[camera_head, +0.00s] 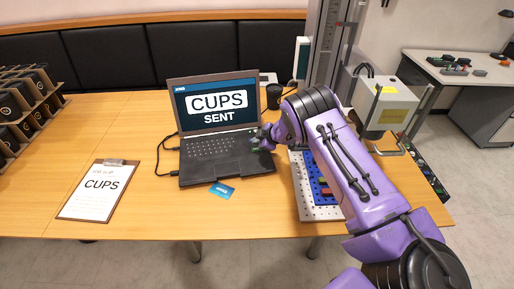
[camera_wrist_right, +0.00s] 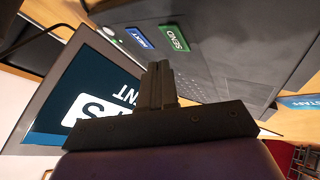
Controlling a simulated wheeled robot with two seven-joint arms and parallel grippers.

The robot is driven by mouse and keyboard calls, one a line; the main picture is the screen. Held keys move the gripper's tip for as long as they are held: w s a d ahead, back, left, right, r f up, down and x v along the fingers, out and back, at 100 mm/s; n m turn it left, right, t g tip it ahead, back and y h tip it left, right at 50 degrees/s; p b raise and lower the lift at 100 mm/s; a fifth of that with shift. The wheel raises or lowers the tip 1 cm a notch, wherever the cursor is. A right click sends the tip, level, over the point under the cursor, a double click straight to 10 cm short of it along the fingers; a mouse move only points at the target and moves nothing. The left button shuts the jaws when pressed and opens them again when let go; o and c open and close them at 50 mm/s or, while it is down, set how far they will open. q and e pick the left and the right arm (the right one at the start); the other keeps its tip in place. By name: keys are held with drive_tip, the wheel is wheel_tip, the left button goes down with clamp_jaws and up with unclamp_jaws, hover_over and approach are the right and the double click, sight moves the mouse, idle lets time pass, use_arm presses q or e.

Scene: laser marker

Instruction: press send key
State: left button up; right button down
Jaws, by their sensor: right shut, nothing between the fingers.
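The laptop (camera_head: 216,160) stands open on the table, and its screen (camera_head: 216,103) reads "CUPS SENT". In the right wrist view, the green SEND key (camera_wrist_right: 174,39) lies on the laptop's keyboard deck, with a blue NEXT key (camera_wrist_right: 139,38) beside it. My right gripper (camera_wrist_right: 159,68) is shut and empty, its fingertips close to the SEND key in the picture. I cannot tell whether they touch it. In the head view the right gripper (camera_head: 262,138) is over the right side of the keyboard and hides part of it. My left gripper is in neither view.
A clipboard (camera_head: 97,190) with a "CUPS" sheet lies left of the laptop. A blue card (camera_head: 222,190) lies in front of it. The laser marker (camera_head: 385,105) and a perforated plate (camera_head: 304,190) are at the right.

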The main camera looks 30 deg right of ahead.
sight(258, 150)
wheel_tip(258, 150, up, 4)
drive_tip(key=p, duration=0.3)
drive_tip(key=shift+r, duration=0.1)
idle(0.6)
